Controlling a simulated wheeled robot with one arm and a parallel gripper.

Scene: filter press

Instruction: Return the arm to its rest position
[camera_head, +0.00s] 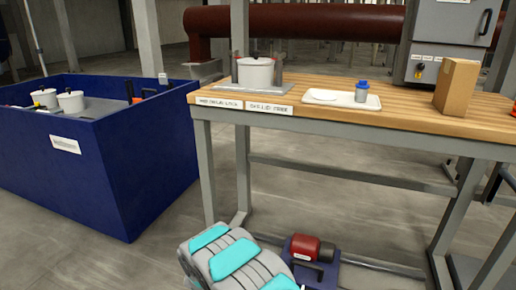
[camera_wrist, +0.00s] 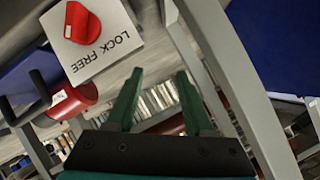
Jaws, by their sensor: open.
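My gripper (camera_wrist: 160,73) shows in the wrist view with its two green fingers apart and nothing between them. In the head view, part of my grey and teal arm (camera_head: 232,262) shows at the bottom, in front of the workbench (camera_head: 420,112); the gripper itself is not visible there. In the wrist view, a red knob (camera_wrist: 82,22) on a white plate marked LOCK FREE (camera_wrist: 92,54) is at the upper left, apart from the fingers.
A blue bin (camera_head: 145,165) with white pots stands at the left. A white pot (camera_head: 256,72), a tray (camera_head: 335,99), a blue-capped jar (camera_head: 362,91) and a cardboard box (camera_head: 457,87) are on the bench. A red-and-blue unit (camera_head: 306,248) sits below, close to my arm.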

